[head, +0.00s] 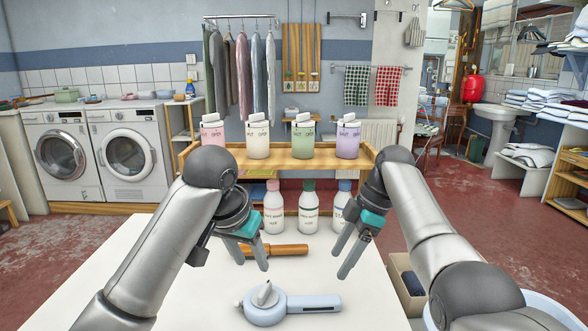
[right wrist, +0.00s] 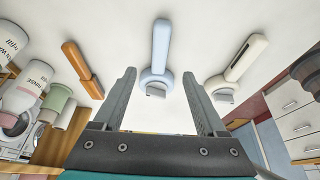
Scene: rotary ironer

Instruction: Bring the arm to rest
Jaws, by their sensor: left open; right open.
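My left gripper (head: 248,260) hangs over the white table, fingers pointing down and spread, with nothing between them. My right gripper (head: 341,258) is to its right, also over the table, open and empty. In the right wrist view its two fingers (right wrist: 161,78) stand apart, with a pale blue dial-like tool (right wrist: 161,45) seen beyond them. That blue tool (head: 266,311) lies near the table's front in the head view. Both arms are bent and raised over the table. The left gripper is not visible in the right wrist view.
The white table (head: 200,290) also holds a wooden-handled item (head: 283,250) and several white bottles (head: 308,212). A cream tool (right wrist: 238,67) shows in the right wrist view. Behind, a wooden shelf (head: 270,163) bears several labelled canisters (head: 257,140). A cardboard box (head: 402,275) sits right of the table.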

